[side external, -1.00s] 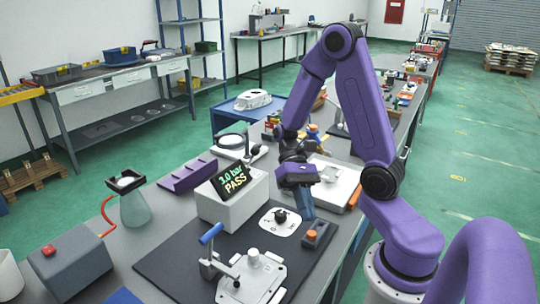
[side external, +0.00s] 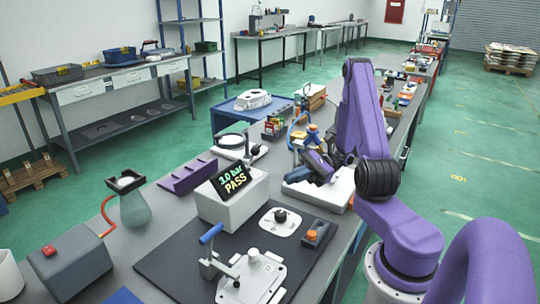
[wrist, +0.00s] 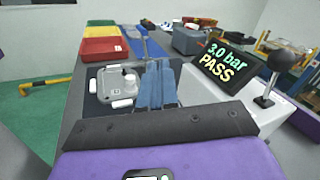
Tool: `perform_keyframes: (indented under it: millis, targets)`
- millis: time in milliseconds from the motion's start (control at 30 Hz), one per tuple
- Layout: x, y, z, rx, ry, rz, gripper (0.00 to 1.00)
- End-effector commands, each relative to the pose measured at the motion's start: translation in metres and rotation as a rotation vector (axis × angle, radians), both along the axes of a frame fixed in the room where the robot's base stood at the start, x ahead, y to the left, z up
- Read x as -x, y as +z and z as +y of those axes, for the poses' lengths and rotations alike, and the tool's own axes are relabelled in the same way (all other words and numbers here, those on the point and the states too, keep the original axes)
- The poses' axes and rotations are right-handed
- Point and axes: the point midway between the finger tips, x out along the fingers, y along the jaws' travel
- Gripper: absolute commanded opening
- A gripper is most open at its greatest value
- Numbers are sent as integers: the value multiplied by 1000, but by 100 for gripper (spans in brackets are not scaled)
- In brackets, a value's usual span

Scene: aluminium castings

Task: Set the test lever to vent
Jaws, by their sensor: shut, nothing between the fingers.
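The plate's marks are too small to read. The display (side external: 234,181) reads "3.0 bar PASS", also in the wrist view (wrist: 226,61). My gripper (wrist: 156,64) is shut, its blue fingers together and empty. It is apart from the lever, over the pale tray behind it in the side view.
A casting (side external: 252,277) sits clamped on the dark mat, next to a blue-handled clamp (side external: 211,234). A small box with an orange button (side external: 312,235) stands right of the lever. A purple rack (side external: 188,176) and a flask (side external: 134,203) are to the left.

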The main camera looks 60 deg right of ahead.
Motion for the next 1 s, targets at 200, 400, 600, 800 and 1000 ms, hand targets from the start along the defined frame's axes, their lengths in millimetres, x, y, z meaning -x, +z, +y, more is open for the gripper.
perform_keyframes:
  millis: [200, 400, 600, 800, 1000]
  targets:
    - [-2, -8, -45, -123, -296, -7, 0]
    - [4, -15, -82, -211, -529, -29, 0]
    - [11, -20, -103, -256, -662, -46, 0]
    - [13, -21, -108, -266, -693, -51, 0]
    - [13, -21, -108, -266, -692, -51, 0]
